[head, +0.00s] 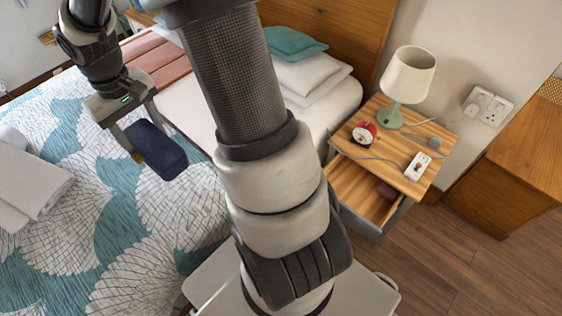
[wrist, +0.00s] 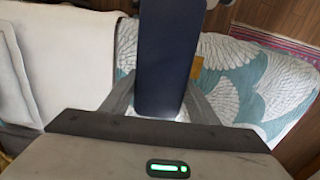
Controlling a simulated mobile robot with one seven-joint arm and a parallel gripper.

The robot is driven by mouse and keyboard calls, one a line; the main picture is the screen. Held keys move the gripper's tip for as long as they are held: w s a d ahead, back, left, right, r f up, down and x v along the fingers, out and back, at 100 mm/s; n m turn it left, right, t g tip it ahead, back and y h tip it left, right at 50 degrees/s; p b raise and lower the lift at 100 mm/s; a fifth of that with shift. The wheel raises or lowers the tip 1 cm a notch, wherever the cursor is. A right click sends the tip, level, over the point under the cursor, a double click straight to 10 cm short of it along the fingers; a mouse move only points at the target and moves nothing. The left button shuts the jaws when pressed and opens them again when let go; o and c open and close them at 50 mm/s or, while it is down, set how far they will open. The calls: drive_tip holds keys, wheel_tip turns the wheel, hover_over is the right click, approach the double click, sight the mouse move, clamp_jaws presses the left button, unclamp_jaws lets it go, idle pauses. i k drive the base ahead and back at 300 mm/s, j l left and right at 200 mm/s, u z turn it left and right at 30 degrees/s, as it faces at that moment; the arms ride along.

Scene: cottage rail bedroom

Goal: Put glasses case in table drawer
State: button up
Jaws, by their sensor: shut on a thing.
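The glasses case (head: 157,149) is dark blue and oblong. In the head view my gripper (head: 146,141) is shut on it and holds it above the bed, at the left. It also shows in the wrist view, where the case (wrist: 166,55) stands out between the fingers of my gripper (wrist: 160,97). The bedside table (head: 398,153) is at the right of the head view. Its drawer (head: 359,203) is pulled open, and a small dark brown thing lies inside at the right. Part of the drawer's left side is hidden behind my arm.
A lamp (head: 407,76), a red alarm clock (head: 362,134) and a power strip (head: 418,166) with a cable are on the tabletop. The bed (head: 120,240) fills the left, with folded towels (head: 38,178). A wooden cabinet (head: 510,165) stands at the right. Floor shows before the drawer.

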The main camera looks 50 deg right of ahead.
sight(357, 205)
drive_tip(key=k+l, duration=0.15)
drive_tip(key=k, duration=0.4)
drive_tip(key=k+l+z, duration=0.2)
drive_tip(key=k+l, duration=0.4)
drive_tip(key=l, duration=0.25)
drive_tip(key=k+l+z, duration=0.1)
drive_tip(key=l, duration=0.3)
drive_tip(key=l+z, duration=0.1)
drive_tip(key=l, duration=0.8)
